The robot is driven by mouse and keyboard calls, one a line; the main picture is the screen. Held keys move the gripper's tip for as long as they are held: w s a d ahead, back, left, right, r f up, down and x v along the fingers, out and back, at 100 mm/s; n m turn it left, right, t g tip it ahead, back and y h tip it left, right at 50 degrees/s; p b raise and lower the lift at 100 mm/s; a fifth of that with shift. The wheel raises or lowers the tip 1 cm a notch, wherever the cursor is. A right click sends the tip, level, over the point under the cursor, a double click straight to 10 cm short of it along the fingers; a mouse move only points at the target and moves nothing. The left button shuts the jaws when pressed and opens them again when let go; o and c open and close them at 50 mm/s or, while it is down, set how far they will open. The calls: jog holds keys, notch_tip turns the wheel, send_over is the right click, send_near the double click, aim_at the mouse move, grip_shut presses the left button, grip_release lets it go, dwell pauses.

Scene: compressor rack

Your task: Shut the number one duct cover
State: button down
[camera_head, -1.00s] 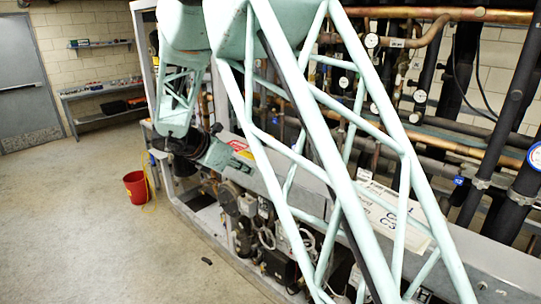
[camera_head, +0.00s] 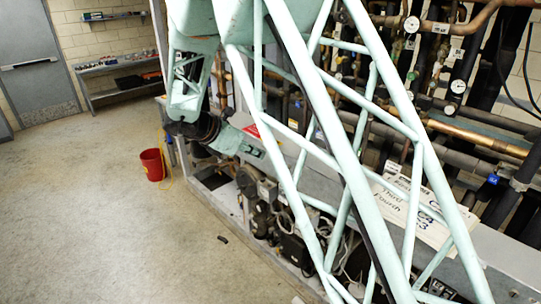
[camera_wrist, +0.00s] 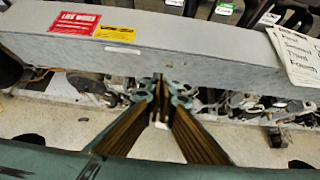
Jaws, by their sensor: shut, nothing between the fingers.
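A long grey metal duct (camera_head: 505,262) runs along the front of the rack. In the wrist view the duct (camera_wrist: 200,58) crosses the upper part of the picture, with a red and a yellow label at its left end. I cannot tell which part is the number one cover; no number or open lid is clear. My gripper (camera_wrist: 162,88) is shut and empty, its tips just below the duct's lower edge in the picture. Contact with the duct cannot be told.
A white sign with handwriting (camera_head: 405,205) is at the duct, partly behind my arm; it also shows in the wrist view (camera_wrist: 298,50). Pipes and gauges (camera_head: 452,85) stand behind. Machinery (camera_head: 265,215) sits below. A red bucket (camera_head: 152,165) stands on the open floor at left.

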jog(key=w+d+r+p+x, duration=0.1)
jog(key=r+p+x, duration=0.1)
jog(key=x, duration=1)
jog(key=shift+w+d+f+p, duration=0.25)
jog(key=shift+w+d+p, duration=0.1)
jog(key=shift+p, duration=0.05)
dwell(0.3)
jog(key=shift+w+d+r+b, duration=0.15)
jog(key=shift+w+d+b, duration=0.55)
jog(key=shift+b, duration=0.25)
jog(key=shift+a, duration=0.1)
